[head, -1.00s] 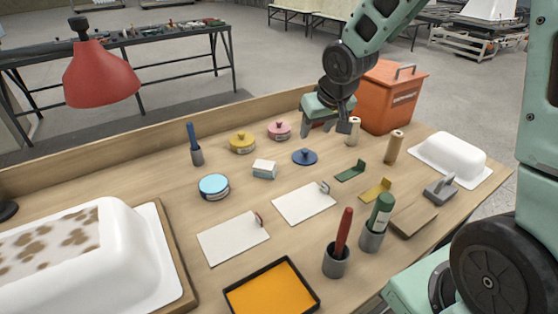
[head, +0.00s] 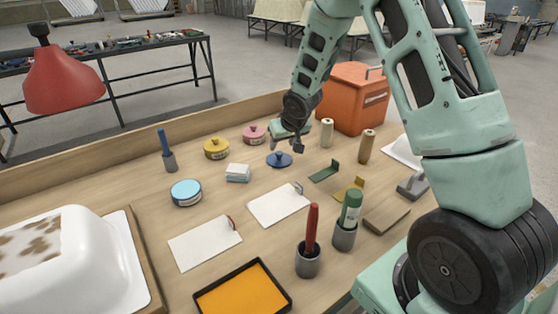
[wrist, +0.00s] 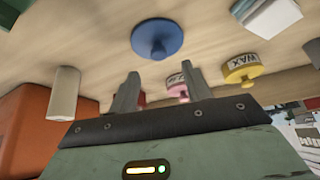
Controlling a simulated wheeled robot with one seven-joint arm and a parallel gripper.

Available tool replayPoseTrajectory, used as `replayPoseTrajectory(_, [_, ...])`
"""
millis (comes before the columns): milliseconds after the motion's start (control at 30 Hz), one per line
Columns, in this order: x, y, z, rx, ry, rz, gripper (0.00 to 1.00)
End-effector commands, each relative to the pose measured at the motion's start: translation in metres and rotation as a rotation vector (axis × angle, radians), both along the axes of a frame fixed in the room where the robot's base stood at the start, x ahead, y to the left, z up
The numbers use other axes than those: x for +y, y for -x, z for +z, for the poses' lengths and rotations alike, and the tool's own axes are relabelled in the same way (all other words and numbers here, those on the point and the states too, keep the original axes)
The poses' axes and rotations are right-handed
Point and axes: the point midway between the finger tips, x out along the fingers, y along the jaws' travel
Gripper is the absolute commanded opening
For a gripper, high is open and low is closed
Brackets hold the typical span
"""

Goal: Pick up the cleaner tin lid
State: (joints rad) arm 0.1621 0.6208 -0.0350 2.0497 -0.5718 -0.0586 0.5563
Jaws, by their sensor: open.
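The cleaner tin lid appears to be the dark blue disc with a round knob (head: 279,160), lying knob up on the table. It also shows in the wrist view (wrist: 157,38), at the top, beyond my fingertips. An open tin with light blue contents (head: 186,192) stands to its left and nearer. My gripper (head: 286,143) is open and empty, just above and slightly right of the lid in the head view. In the wrist view its two fingers (wrist: 160,72) point toward the lid, apart from it.
A pink tin (head: 255,134) and a yellow wax tin (head: 216,148), both with knobbed lids, stand behind and left. A white block (head: 238,173) lies left of the lid. A cream roll (head: 327,132) and orange box (head: 354,98) stand to the right. A green bracket (head: 325,171) lies nearer.

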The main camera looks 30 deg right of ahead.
Motion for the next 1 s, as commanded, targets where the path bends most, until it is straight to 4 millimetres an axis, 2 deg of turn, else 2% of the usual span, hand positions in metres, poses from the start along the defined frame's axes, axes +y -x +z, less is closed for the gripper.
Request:
replayPoseTrajectory(167, [0.000,-0.004,-0.009,0.001,0.000,0.000,0.49])
replayPoseTrajectory(500, [-0.004,-0.022,-0.047,0.001,0.000,0.000,0.49])
replayPoseTrajectory(800, [-0.005,-0.025,-0.051,0.000,0.000,-0.001,0.49])
replayPoseTrajectory(967, [-0.005,-0.024,-0.051,0.000,0.000,0.000,0.04])
replayPoseTrajectory(1000, [-0.005,-0.024,-0.051,0.000,0.000,0.000,0.01])
